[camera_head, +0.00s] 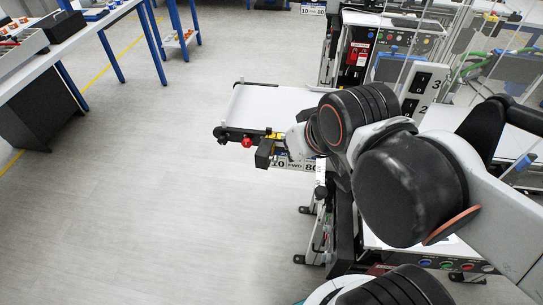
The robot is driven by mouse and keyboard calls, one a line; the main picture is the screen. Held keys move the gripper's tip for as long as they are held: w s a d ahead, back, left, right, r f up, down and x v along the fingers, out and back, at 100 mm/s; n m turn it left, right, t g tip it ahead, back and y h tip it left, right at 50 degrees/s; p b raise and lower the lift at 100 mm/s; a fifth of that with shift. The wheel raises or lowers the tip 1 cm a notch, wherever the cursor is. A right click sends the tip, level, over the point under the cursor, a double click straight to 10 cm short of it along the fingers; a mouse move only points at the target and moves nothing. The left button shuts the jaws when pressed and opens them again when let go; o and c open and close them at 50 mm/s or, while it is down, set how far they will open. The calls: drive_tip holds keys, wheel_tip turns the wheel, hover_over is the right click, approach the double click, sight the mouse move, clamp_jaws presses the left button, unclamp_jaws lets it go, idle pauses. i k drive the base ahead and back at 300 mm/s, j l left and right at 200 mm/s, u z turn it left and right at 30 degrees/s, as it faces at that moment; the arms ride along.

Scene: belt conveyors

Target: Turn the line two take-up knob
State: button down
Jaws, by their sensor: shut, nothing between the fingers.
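A white-topped belt conveyor (272,103) reaches out to the left from the middle of the view. A red knob (247,142) sits on its near side, close to the left end. A dark knob (223,138) sits at the near left corner. I cannot tell which of them is the line two take-up knob. My arm comes in from the right and hides the conveyor's right part. My gripper (263,153) is a dark shape just right of and below the red knob. It is shut and empty, apparently apart from the knob.
A control box (372,53) is at the back. A white bench (78,29) with blue legs is at upper left. The floor (130,210) on the left is clear.

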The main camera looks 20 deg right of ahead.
sight(247, 144)
drive_tip(key=k+j, duration=0.2)
drive_tip(key=k+j+z, duration=0.1)
drive_tip(key=z, duration=0.25)
drive_tip(key=k+z, duration=0.15)
drive_tip(key=z, duration=0.25)
drive_tip(key=k+j+z, duration=0.1)
drive_tip(key=z, duration=1.15)
drive_tip(key=k+j+z, duration=0.25)
drive_tip(key=k+j, duration=0.25)
drive_tip(key=j, duration=0.2)
drive_tip(key=k+j+z, duration=0.25)
drive_tip(key=k+j, duration=0.35)
drive_tip(key=u, duration=1.25)
drive_tip(key=k+l+z, duration=0.1)
drive_tip(key=l+z, duration=0.15)
